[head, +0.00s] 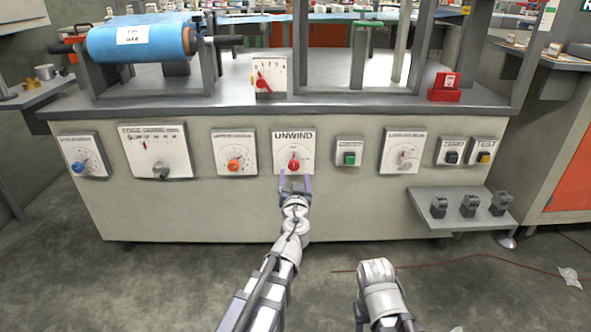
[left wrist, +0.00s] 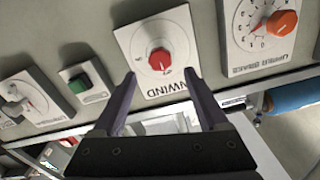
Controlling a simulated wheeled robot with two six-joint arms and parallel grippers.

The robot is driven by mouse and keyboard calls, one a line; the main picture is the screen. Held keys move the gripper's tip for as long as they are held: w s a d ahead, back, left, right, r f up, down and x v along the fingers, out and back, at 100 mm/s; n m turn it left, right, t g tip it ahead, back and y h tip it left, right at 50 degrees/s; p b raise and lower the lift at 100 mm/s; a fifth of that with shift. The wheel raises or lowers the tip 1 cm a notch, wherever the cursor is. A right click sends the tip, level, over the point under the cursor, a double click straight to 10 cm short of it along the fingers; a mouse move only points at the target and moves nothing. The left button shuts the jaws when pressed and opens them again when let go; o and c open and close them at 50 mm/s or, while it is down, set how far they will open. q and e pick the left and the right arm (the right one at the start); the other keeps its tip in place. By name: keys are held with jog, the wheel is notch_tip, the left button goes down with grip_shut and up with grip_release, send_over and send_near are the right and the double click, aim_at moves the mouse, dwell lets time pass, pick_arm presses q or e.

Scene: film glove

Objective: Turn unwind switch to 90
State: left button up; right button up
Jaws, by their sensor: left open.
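The unwind switch is a red knob (head: 293,165) on a white plate marked UNWIND (head: 307,138), on the machine's front panel. In the left wrist view the red knob (left wrist: 160,59) lies ahead of and between my open fingers, apart from them. My left gripper (head: 295,182) is open and empty, just below the knob in the head view. The knob's exact setting is too small to read. My right arm shows at the bottom of the head view, but its gripper jaws cannot be made out.
An orange knob (head: 234,165) sits left of the unwind plate and a green button (head: 349,158) right of it. A small shelf (head: 460,208) with pedal-like black parts juts out at the lower right. The floor in front is mostly clear, with a red cable.

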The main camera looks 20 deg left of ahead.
aim_at(294, 166)
pick_arm(q)
jog(key=x, duration=0.7)
jog(key=shift+w+a, duration=0.1)
jog(key=shift+w, duration=0.25)
jog(key=shift+c, duration=0.3)
grip_shut()
